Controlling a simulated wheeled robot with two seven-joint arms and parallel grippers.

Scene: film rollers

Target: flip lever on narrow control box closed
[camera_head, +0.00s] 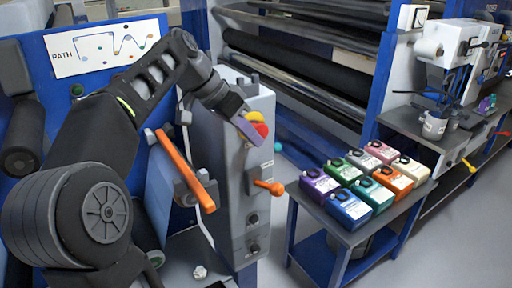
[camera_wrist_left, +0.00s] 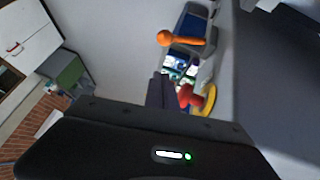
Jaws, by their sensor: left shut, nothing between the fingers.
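The narrow control box (camera_head: 228,165) is a tall grey cabinet left of centre in the head view. Its orange lever (camera_head: 270,187) sticks out from the front face, to the right in the picture. A red and yellow emergency button (camera_head: 260,129) sits above the lever. My left gripper (camera_head: 246,127) is shut and empty in front of the upper box, overlapping the button in the picture; I cannot tell whether they touch. In the left wrist view the orange lever (camera_wrist_left: 183,40) is beyond the fingers (camera_wrist_left: 160,92), and the red button (camera_wrist_left: 190,96) is beside them.
A long orange bar (camera_head: 180,165) stands left of the box, close to my left arm. Several coloured cartridges lie on a low table (camera_head: 345,241) at right. Large dark rollers (camera_head: 310,75) are behind. The floor between box and table is a narrow gap.

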